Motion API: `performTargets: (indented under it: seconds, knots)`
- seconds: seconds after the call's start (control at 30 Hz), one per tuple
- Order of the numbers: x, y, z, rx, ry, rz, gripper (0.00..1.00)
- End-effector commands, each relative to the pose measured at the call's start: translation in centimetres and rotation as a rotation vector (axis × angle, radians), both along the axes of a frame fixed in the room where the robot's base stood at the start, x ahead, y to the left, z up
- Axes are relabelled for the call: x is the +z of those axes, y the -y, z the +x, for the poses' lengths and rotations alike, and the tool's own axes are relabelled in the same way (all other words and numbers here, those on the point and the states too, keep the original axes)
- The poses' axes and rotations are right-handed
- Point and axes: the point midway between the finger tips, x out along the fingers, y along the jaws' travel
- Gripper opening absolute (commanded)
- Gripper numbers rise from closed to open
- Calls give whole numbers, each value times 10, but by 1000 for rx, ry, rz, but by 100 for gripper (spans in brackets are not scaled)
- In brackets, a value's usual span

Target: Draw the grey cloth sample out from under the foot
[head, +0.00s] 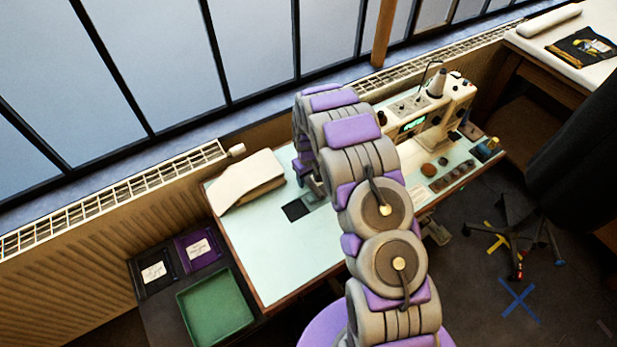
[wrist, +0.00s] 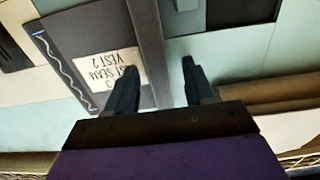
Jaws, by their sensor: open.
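In the wrist view the grey cloth sample (wrist: 82,40) lies on the pale table. It bears an upside-down label reading roughly "test seam vest 2" and a pale zigzag stitch line. A plain grey strip (wrist: 148,45) runs along its right side, between my fingers; I cannot tell if it is a raised edge of the cloth. My gripper (wrist: 157,70) is open, one finger over the cloth by the label, the other right of the strip. I see no grip on the cloth. In the head view my arm hides most of this spot, and the foot cannot be made out.
The sewing machine (head: 440,105) stands right of my arm on the table (head: 275,260). A cream folded bundle (head: 248,180) lies at the table's left, near a dark rectangle (head: 296,210). A green tray (head: 215,308) sits lower left. The radiator (head: 110,195) and windows border the back.

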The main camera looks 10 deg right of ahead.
Motion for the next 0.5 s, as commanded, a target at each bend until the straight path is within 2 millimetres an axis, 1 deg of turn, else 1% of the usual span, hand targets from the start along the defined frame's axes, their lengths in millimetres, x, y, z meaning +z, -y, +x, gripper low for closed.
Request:
performTargets:
  seconds: [0.17, 0.27, 0.37, 0.5]
  knots:
    - [4, 0, 0, 0, 0, 0, 53]
    - [12, 0, 0, 0, 1, 0, 53]
    - [26, 0, 1, 0, 3, 0, 53]
    - [52, -1, 2, 0, 6, -1, 53]
